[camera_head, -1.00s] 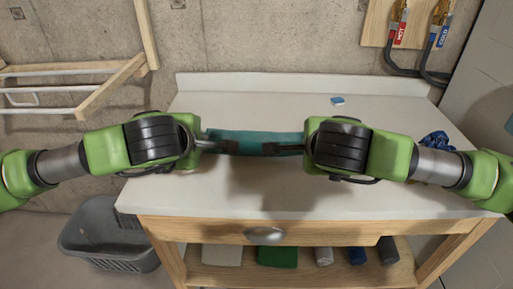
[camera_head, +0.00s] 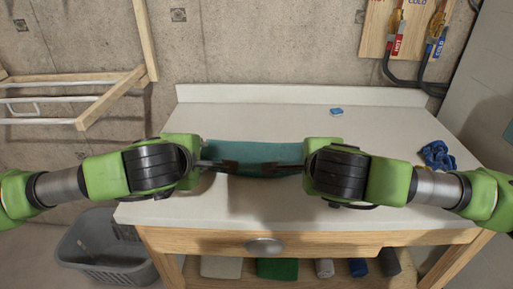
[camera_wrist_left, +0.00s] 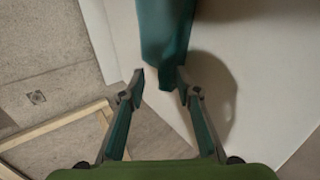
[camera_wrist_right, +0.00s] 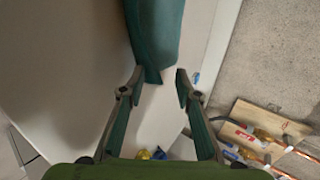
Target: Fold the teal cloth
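The teal cloth (camera_head: 255,156) is a narrow strip, longer left to right, over the white tabletop. Its ends are at my two grippers. My left gripper (camera_head: 226,167) is at its left end. In the left wrist view its fingers are apart, and the cloth's tip (camera_wrist_left: 164,45) reaches between them, close to one finger. My right gripper (camera_head: 277,168) is at its right end. In the right wrist view its fingers are also apart, with the cloth's corner (camera_wrist_right: 154,45) beside one finger. The cloth's near edge is partly hidden behind the fingers.
The white-topped table (camera_head: 260,212) has a raised back edge. A grey basket (camera_head: 108,262) stands on the floor at left. A wooden rack (camera_head: 105,98) is on the wall.

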